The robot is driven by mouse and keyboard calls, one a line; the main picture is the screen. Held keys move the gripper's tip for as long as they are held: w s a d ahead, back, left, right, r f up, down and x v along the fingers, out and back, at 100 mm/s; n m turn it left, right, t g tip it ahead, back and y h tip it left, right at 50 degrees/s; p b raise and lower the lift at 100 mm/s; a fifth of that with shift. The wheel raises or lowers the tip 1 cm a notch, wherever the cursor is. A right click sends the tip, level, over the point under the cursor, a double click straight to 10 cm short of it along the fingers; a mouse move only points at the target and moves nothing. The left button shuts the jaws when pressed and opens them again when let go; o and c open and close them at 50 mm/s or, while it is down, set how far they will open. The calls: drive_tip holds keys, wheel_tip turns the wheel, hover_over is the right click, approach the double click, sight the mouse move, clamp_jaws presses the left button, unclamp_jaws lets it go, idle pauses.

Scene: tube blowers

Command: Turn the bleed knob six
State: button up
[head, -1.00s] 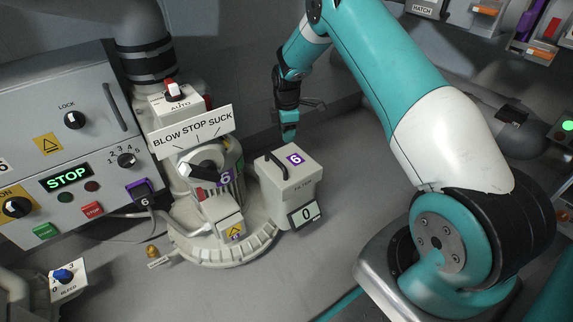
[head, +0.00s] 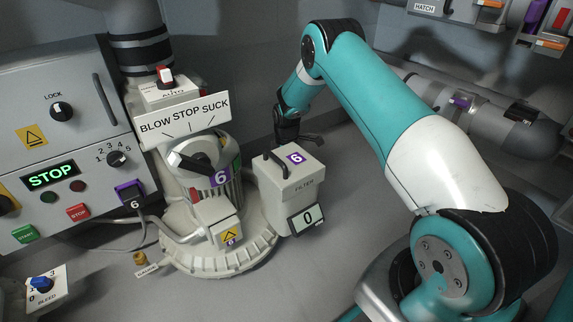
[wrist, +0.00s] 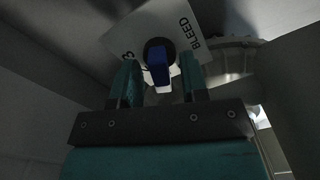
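In the wrist view a blue bleed knob (wrist: 157,68) on a dark round base stands on a white plate (wrist: 125,42) marked BLEED, with a 3 visible. My gripper (wrist: 158,58) is open, one finger on each side of the knob's line; whether the tips touch it I cannot tell. In the head view my wrist goes down behind the filter box (head: 288,188) marked 6, which hides my fingers and this knob. Blower 6 (head: 208,178) stands left of that box. No number 6 shows on the plate in the wrist view.
The filter box, its display (head: 307,218) reading 0, stands close in front of my wrist. Another blue bleed knob (head: 41,284) is at lower left. The control panel (head: 80,140) shows STOP. A pipe (head: 480,115) runs behind my arm. The floor right of the box is clear.

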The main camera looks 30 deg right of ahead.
clamp_jaws()
drive_tip(key=shift+r+m+p, duration=0.15)
drive_tip(key=shift+m+p, duration=0.15)
drive_tip(key=shift+p, duration=0.25)
drive_tip(key=shift+r+m+p, duration=0.1)
drive_tip(key=shift+m+p, duration=0.8)
drive_tip(key=shift+p, duration=0.2)
drive_tip(key=m+p, duration=0.2)
drive_tip(key=m, duration=0.1)
drive_tip(key=shift+m+p, duration=0.3)
drive_tip(key=shift+p, duration=0.05)
drive_tip(key=m+p, duration=0.1)
drive_tip(key=m, duration=0.2)
drive_tip(key=shift+d+m+p, duration=0.1)
drive_tip(key=shift+m+p, duration=0.3)
drive_tip(key=shift+f+m+p, duration=0.2)
drive_tip(key=shift+m+p, duration=0.4)
drive_tip(key=shift+m, duration=1.5)
